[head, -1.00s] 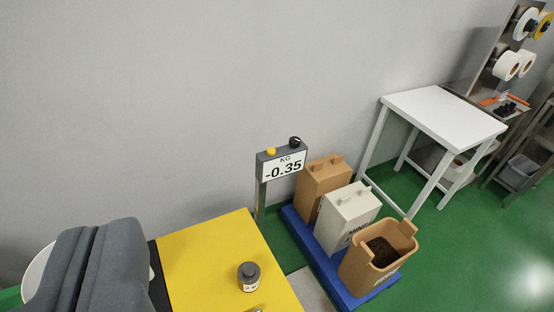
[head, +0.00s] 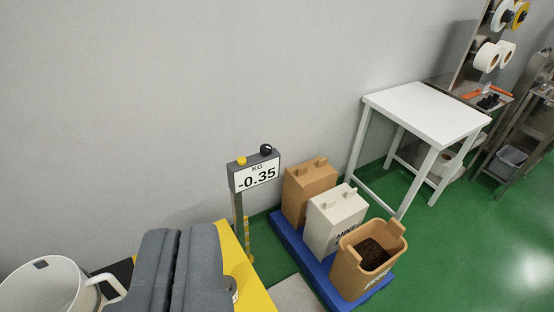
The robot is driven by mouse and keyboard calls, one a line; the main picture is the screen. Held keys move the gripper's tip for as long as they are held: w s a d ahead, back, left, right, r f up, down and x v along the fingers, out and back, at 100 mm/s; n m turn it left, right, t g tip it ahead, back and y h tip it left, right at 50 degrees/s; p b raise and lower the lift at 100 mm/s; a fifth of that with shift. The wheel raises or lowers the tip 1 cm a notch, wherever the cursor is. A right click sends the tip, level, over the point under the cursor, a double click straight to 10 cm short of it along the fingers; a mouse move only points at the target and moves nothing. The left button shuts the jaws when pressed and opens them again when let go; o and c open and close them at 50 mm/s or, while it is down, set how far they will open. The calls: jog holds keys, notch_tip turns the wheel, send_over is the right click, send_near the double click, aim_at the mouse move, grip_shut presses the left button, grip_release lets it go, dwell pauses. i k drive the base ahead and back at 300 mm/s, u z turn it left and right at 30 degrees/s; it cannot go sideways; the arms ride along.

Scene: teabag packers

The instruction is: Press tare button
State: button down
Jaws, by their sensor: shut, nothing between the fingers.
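The scale display (head: 257,174) stands on a post against the wall and reads -0.35 KG. A small yellow button (head: 241,160) sits on its top left and a black knob (head: 266,149) on its top right. No label shows which is the tare button. My gripper (head: 190,233) is at the lower left, its two grey fingers together with nothing between them. In the picture it is left of and below the display, over the yellow surface (head: 238,252), and apart from the button. It hides much of that surface.
A white mug-like container (head: 42,288) is at the far left. Right of the post, a blue pallet (head: 291,233) carries a brown box (head: 308,190), a white box (head: 333,221) and an open tan bin (head: 352,272). A white table (head: 425,110) stands behind. Green floor is clear at right.

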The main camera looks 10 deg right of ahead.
aim_at(241, 160)
jog(key=z, duration=0.15)
jog(key=i, duration=1)
jog(key=u, duration=0.05)
